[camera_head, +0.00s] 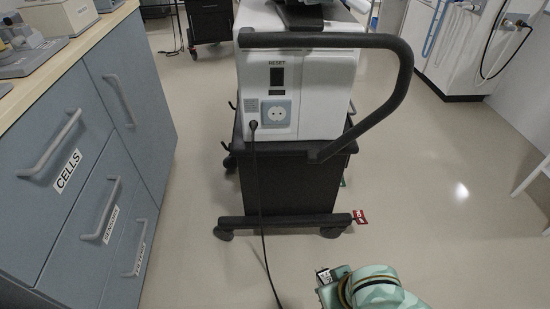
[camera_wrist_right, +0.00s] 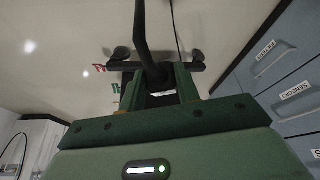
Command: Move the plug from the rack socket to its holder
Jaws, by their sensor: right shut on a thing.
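In the head view my green right arm shows at the bottom, in front of the cart. A pale blue socket (camera_head: 276,113) on the white unit shows two open holes. A black cord end (camera_head: 252,125) sits just left of it, and its cable (camera_head: 260,210) hangs to the floor. I cannot tell which part is the holder. My left gripper is out of view.
Grey-blue drawers (camera_head: 75,165) stand left. A wall unit (camera_head: 465,45) with a black cable is at the back right.

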